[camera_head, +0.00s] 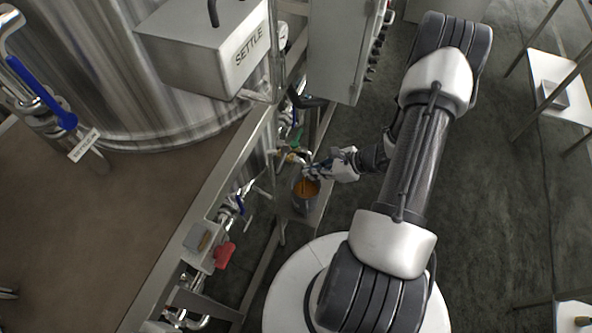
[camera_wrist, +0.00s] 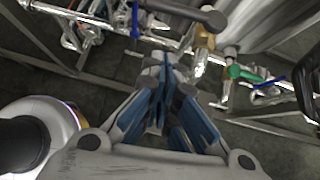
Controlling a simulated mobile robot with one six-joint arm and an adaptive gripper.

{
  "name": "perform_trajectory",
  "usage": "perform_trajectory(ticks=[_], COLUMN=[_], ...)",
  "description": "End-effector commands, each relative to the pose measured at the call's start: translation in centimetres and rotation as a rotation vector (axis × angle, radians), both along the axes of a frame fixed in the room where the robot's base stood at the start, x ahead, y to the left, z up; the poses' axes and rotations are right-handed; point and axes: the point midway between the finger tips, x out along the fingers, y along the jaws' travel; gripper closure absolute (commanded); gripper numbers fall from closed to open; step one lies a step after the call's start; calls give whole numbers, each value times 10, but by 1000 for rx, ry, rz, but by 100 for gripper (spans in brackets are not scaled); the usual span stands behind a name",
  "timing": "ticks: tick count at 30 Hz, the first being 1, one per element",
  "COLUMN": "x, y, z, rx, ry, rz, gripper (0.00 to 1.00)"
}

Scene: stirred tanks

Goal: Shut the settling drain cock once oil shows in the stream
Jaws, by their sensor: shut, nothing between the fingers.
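The tank (camera_head: 110,75) with a box marked SETTLE (camera_head: 215,50) stands at the upper left in the head view. Below it, a brass-coloured fitting (camera_head: 291,155) sits on the pipework; a brass fitting (camera_wrist: 204,40) with a grey lever (camera_wrist: 190,11) shows in the wrist view. I cannot tell for sure which handle is the drain cock's. A metal cup (camera_head: 304,206) with amber-orange contents stands below the fitting. My gripper (camera_head: 312,171) is beside the fitting, over the cup's edge; its blue fingers (camera_wrist: 160,108) are shut and empty. No stream can be made out.
A green handle (camera_wrist: 245,75) and a blue handle (camera_wrist: 270,82) are close on the right in the wrist view. A red handle (camera_head: 225,256) is lower on the frame. A grey cabinet (camera_head: 345,45) stands above my gripper.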

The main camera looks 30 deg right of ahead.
Motion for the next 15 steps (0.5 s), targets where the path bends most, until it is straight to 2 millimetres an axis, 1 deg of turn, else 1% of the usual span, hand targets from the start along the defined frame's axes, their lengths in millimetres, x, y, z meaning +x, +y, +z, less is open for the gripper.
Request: perform_trajectory(ticks=[1,4,6,9,15], x=[6,16,26,35,43], y=[7,17,24,33,40], z=[-11,-23,-16,-13,-10], rx=[0,1,-2,-3,-1], ry=[0,2,-1,-1,0], rz=[5,4,5,4,1], gripper=[100,100,100,100,100])
